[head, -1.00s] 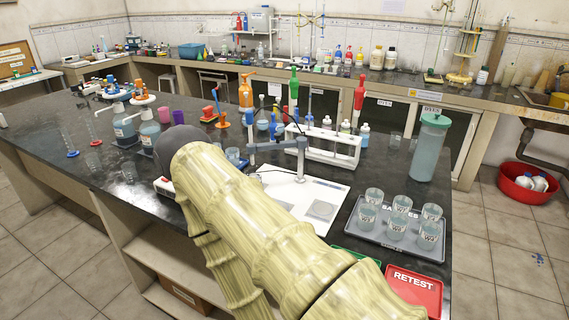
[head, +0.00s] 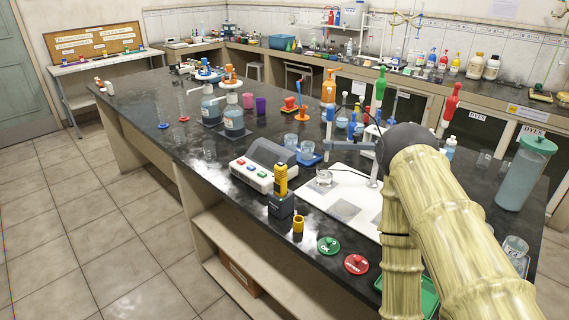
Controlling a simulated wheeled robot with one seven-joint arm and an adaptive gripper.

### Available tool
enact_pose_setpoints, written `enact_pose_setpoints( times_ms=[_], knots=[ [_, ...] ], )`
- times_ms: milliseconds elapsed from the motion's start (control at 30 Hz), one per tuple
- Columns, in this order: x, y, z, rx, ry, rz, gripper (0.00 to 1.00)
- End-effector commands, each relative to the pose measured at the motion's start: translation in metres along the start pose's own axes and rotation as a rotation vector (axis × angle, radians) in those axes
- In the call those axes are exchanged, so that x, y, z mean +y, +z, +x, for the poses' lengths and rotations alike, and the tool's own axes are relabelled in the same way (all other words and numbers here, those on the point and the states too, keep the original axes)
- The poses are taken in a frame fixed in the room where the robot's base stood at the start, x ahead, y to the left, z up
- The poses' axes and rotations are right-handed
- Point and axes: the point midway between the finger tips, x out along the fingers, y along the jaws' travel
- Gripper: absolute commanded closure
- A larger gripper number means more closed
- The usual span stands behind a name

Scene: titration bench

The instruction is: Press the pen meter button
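The pen meter (head: 281,178) is a yellow pen-shaped device standing upright in a dark holder (head: 281,205) near the front edge of the bench. A button on it is too small to make out. A small yellow cup-like piece (head: 298,223) stands just to its right. My arm comes in from the lower right and ends in a dark rounded joint; my gripper is not visible in this view. Nothing of mine is seen touching the pen meter.
A grey console (head: 265,165) with coloured buttons stands behind the pen meter. Green (head: 328,245) and red (head: 356,264) round pieces lie to its right, beside a white board (head: 343,211) with a clamp stand. Bottles stand farther back.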

Motion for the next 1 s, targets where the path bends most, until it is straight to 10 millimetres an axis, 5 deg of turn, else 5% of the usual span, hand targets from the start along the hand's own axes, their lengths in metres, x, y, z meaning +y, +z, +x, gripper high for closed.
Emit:
enact_pose_setpoints(
  times_ms=[433, 667, 1000],
  knots=[
    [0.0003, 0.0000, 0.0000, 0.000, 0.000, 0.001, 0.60],
    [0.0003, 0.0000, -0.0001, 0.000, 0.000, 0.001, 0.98],
    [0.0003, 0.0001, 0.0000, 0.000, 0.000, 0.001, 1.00]
  ],
)
